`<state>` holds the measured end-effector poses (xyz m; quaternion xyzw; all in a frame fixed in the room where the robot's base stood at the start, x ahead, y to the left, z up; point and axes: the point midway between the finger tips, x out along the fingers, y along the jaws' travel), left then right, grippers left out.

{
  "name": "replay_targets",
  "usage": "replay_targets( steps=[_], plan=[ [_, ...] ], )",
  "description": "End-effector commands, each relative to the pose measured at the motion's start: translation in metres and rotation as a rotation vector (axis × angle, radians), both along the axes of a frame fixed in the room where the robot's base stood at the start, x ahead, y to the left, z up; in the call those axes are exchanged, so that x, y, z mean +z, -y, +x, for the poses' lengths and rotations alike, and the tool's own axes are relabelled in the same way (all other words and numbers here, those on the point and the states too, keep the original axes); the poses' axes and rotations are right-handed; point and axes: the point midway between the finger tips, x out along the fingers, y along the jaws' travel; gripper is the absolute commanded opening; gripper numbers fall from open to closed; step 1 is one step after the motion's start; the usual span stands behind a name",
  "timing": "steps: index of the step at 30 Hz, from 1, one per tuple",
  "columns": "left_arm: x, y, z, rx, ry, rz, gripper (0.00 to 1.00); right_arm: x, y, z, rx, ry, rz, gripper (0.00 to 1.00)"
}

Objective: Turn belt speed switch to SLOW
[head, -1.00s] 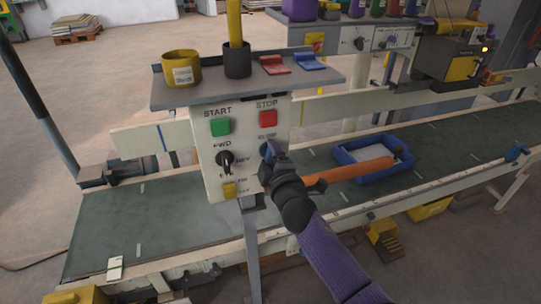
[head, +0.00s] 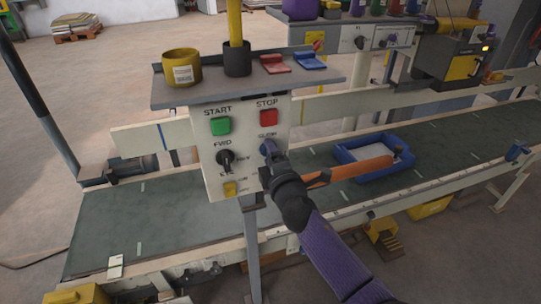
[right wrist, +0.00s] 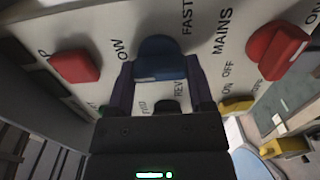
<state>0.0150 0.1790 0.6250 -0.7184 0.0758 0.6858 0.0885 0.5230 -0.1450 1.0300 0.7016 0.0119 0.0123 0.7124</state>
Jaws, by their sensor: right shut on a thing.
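The belt speed switch is a blue knob on the pale control panel (head: 206,183). It shows large in the right wrist view (right wrist: 160,58), with FAST printed to its right and a partly hidden word ending in OW to its left. In the head view, the knob is mostly covered by my right gripper (head: 269,151). My right gripper is shut on the knob, with a dark purple finger on each side of it. A pale mark shows on the knob's lower edge. Which label the knob points at cannot be told. My left gripper is not in view.
The panel also carries a green START button (head: 220,126), a red STOP button (head: 268,117), a black FWD/REV knob (head: 226,158) and a yellow switch (head: 229,189). A shelf (head: 205,95) sits above. A blue tray (head: 345,156) stands on the belt (head: 150,225) to the right.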

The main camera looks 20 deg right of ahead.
Motion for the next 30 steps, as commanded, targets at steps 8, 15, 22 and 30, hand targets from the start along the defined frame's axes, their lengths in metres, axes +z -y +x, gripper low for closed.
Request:
replay_targets(
  steps=[8,15,22,30],
  plan=[
    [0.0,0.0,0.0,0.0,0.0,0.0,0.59,-0.002,0.0,0.0,0.0,-0.003,-0.002,1.0],
    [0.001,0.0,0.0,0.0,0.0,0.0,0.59,-0.001,0.0,-0.002,0.0,-0.002,0.0,1.0],
    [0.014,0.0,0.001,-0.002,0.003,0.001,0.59,0.001,0.002,-0.043,0.0,-0.004,0.0,1.0],
    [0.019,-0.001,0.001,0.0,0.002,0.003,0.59,-0.001,0.003,-0.095,0.0,-0.004,-0.001,1.0]
  ],
)
